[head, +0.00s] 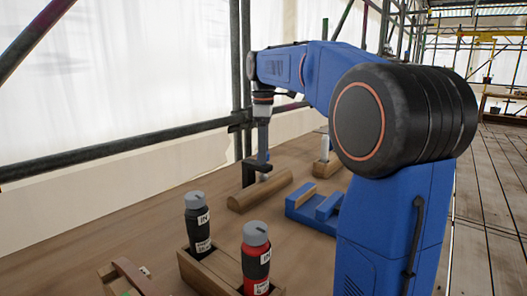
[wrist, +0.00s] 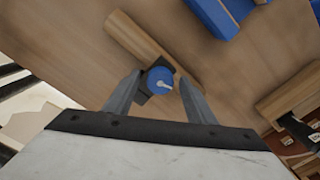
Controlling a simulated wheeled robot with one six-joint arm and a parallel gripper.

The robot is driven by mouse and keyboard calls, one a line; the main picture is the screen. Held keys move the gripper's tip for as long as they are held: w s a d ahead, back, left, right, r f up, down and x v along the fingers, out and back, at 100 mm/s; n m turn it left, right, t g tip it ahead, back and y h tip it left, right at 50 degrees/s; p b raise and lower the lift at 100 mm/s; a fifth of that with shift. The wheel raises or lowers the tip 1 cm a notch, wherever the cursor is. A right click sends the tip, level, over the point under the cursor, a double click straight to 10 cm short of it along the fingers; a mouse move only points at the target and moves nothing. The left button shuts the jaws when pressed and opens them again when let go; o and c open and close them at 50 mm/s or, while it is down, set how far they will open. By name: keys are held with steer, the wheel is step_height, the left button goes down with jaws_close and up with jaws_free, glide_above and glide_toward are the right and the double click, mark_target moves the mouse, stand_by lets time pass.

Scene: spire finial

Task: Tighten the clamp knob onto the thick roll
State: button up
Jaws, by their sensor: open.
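A round blue clamp knob (wrist: 158,78) with a white pointer mark shows in the wrist view, on a small dark block. It lies at one end of a thick rounded wooden roll (wrist: 135,38), which also shows on the bench in the head view (head: 262,194). My gripper (wrist: 160,82) is open, with one finger on each side of the knob; I cannot tell whether either finger touches it. In the head view my gripper (head: 256,168) points down at the roll's far side. The knob cannot be made out there.
A blue cradle (head: 312,208) lies right of the roll, with a wooden block holding a pale cylinder (head: 324,150) behind it. A black bottle (head: 198,222) and a red bottle (head: 256,258) stand in a wooden holder in front. Scaffold poles (head: 130,145) run behind the bench.

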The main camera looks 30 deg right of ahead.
steer(key=shift+f, duration=0.15)
steer(key=shift+c, duration=0.3)
steer(key=c, duration=1)
steer(key=shift+m, duration=0.3)
